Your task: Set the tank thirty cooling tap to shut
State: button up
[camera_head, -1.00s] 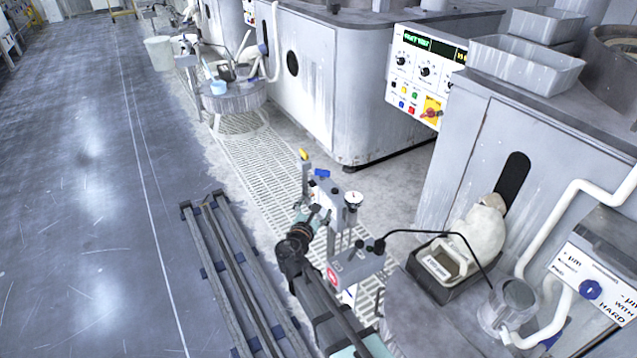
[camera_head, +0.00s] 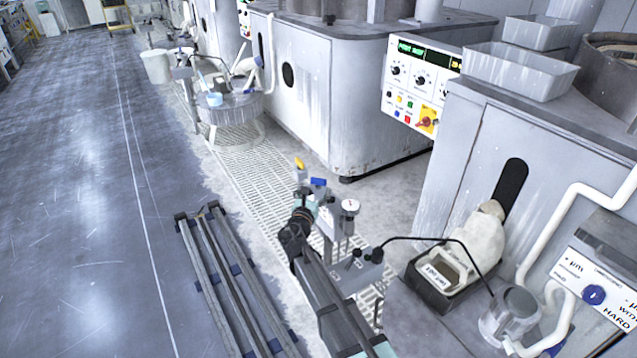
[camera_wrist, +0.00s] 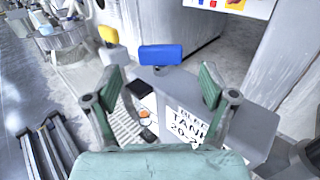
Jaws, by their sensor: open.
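A tap with a flat blue handle (camera_head: 318,182) and one with a yellow handle (camera_head: 299,163) stand on a grey stand by the floor grating. In the wrist view the blue handle (camera_wrist: 161,54) lies straight ahead between my fingers' lines, and the yellow handle (camera_wrist: 108,35) is to its left. My gripper (camera_wrist: 161,80) is open and empty, short of the blue handle and apart from it. A white label (camera_wrist: 188,122) below reads "TANK" and "20-2", partly hidden by my right finger; I cannot read which tap serves tank thirty.
A dial gauge (camera_head: 350,206) stands right of my arm. A black tray (camera_head: 445,275) and a metal cup (camera_head: 510,312) with a white pipe are at the right. A floor rail (camera_head: 225,285) runs to the left. Grey machine cabinets (camera_head: 330,90) stand behind; the left floor is clear.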

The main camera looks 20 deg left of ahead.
aim_at(318, 182)
jog(key=w, duration=0.5)
jog(key=shift+w+a, duration=0.35)
jog(key=shift+w, duration=0.05)
jog(key=c, duration=1.2)
